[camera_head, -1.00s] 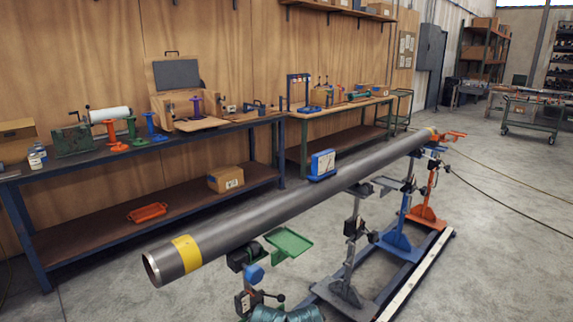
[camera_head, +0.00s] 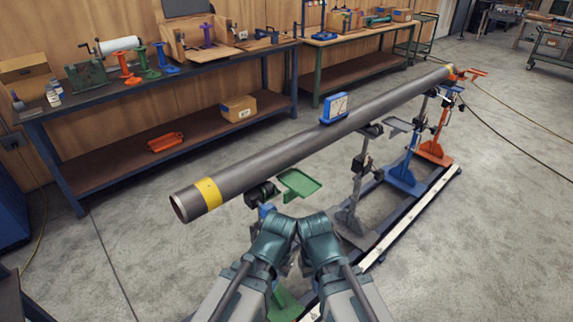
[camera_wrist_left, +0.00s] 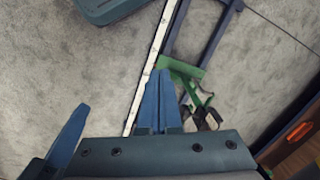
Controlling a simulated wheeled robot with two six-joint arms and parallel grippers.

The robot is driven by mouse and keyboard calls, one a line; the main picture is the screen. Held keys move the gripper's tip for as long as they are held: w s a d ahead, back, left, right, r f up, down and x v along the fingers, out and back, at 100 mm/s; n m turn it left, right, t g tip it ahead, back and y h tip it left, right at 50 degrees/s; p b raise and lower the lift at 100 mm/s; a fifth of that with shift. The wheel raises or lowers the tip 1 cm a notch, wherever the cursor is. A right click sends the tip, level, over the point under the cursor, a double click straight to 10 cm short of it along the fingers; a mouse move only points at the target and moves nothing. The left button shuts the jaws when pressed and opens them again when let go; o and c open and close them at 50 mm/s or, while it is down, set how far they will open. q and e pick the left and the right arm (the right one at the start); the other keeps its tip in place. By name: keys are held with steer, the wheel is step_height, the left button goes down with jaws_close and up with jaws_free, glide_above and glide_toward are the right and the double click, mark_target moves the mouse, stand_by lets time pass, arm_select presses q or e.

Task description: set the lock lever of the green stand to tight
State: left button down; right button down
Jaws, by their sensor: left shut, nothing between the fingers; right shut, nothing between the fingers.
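The green stand is under the near end of the pipe (camera_head: 243,171). Green parts (camera_wrist_left: 182,80) with small dark pieces show beyond my left gripper (camera_wrist_left: 164,75) in the left wrist view. That gripper is shut and empty. My right gripper (camera_head: 320,240) is beside the left one, shut; its fingertips are hidden in the head view.
A grey stand, a blue stand (camera_head: 404,178) and an orange stand (camera_head: 434,151) also stand along the rail frame (camera_head: 414,203). A blue box-shaped device (camera_head: 334,108) sits on the pipe. A workbench (camera_head: 190,79) lines the wall.

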arm_select(q)
steer(key=w+d+f+t+h+b, duration=0.1)
steer(key=w+d+f+h+b, duration=0.1)
steer(key=w+f+h+b, duration=1)
steer(key=w+a+n+t+h+b, duration=0.3)
steer(key=w+a+t+b, duration=0.4)
steer(key=w+a+b, duration=0.85)
steer(key=s+f+b+x, duration=0.2)
steer(key=b+x, duration=0.5)
steer(key=x, duration=0.7)
steer(key=shift+d, duration=0.65)
steer(key=shift+w+f, duration=0.1)
